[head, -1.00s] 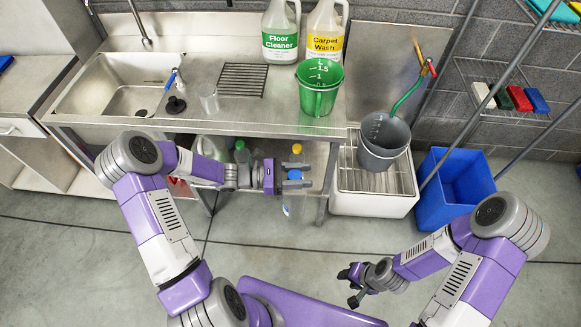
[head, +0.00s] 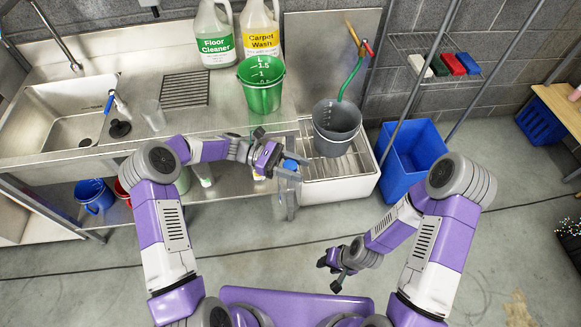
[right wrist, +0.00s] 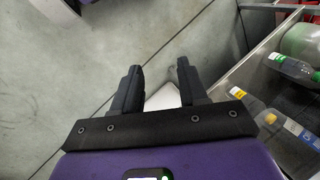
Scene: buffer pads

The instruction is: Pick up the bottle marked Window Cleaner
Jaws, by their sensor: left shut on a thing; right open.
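My left gripper (head: 288,170) is shut on a clear bottle with a blue cap (head: 290,164). It holds the bottle upright in front of the steel counter, left of the low white basin. The bottle's label cannot be read, and the fingers hide part of it. My right gripper (head: 329,274) is open and empty over the floor, well below and right of the bottle. Its two parted fingers also show in the right wrist view (right wrist: 160,68).
Under the counter (head: 225,122), a yellow-capped bottle (right wrist: 255,108) and a green-capped bottle (right wrist: 295,70) lie in the right wrist view. Floor Cleaner (head: 215,35) and Carpet Wash (head: 260,30) jugs stand on top. A grey bucket (head: 337,130) and blue bin (head: 410,160) are at right.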

